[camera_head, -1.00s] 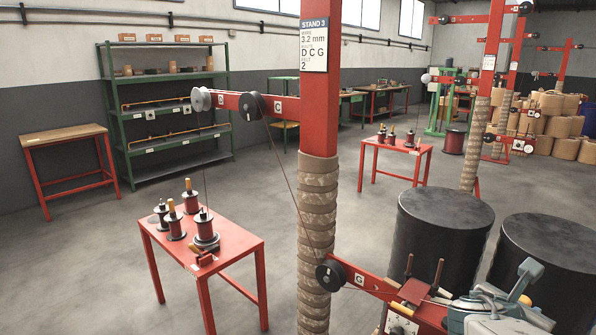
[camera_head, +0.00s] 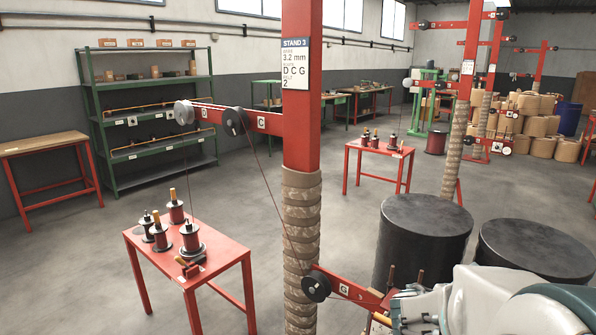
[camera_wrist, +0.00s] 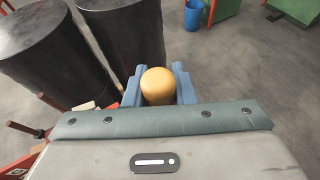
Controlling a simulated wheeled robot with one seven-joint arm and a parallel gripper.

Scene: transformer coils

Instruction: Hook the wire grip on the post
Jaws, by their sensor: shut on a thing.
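In the wrist view my gripper (camera_wrist: 158,92) has its two blue fingers shut on a rounded yellow-orange handle (camera_wrist: 158,80), apparently that of the wire grip. The rest of the grip is hidden behind the handle and my wrist. In the head view my arm covers the lower right, and the fingers cannot be made out. The tall red post (camera_head: 300,130) of Stand 3 has a wrapped lower part. Two short brown upright pegs (camera_head: 420,277) stand on the G arm, partly hidden.
Two black drums (camera_head: 425,235) stand close behind my arm; they also show in the wrist view (camera_wrist: 50,60). A red table (camera_head: 220,262) with several spools stands at left. A blue bin (camera_wrist: 194,15) is farther off. Floor between is clear.

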